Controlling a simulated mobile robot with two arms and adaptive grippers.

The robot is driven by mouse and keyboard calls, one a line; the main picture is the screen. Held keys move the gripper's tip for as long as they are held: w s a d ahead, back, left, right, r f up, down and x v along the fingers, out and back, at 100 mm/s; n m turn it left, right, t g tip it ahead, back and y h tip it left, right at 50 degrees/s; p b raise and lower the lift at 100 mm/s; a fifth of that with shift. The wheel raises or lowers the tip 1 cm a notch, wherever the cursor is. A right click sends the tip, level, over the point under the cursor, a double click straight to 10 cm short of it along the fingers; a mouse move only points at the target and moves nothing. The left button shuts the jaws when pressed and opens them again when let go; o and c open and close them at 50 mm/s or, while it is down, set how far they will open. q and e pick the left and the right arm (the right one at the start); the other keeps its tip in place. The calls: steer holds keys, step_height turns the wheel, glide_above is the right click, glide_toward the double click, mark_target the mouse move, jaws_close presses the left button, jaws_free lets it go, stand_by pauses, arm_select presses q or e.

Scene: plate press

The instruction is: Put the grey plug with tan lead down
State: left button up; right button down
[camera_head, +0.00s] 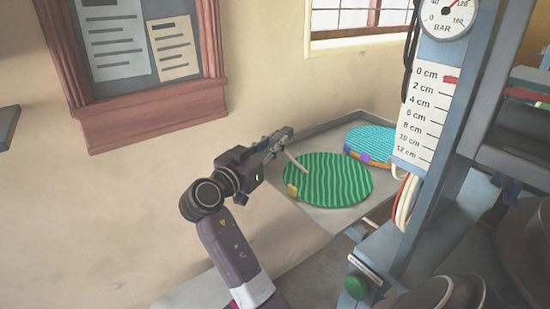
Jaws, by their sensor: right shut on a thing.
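My right gripper (281,139) reaches in from the lower middle and is shut on the grey plug (287,134). The plug is small and partly hidden by the fingers. Its tan lead (296,160) hangs down to the right, in front of the green striped round plate (328,181). I cannot tell whether the lead's end touches the plate. The gripper is above the far left part of the grey tray table (331,219). My left gripper is not in view.
A teal striped round plate (373,139) with coloured tabs lies behind the green one. The blue press column (452,115) with a cm scale and a BAR gauge (447,14) stands on the right. A wall with a framed notice board (150,127) is behind on the left.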

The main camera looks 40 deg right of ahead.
mark_target(275, 163)
step_height(275, 163, down, 4)
steer(key=shift+r, duration=0.1)
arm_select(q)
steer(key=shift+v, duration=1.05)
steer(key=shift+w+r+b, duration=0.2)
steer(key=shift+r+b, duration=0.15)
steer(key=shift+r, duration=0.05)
arm_select(e)
steer(key=shift+f, duration=0.2)
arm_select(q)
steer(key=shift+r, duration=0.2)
arm_select(e)
steer(key=c, duration=1.8)
jaws_free()
steer(key=shift+r, duration=0.1)
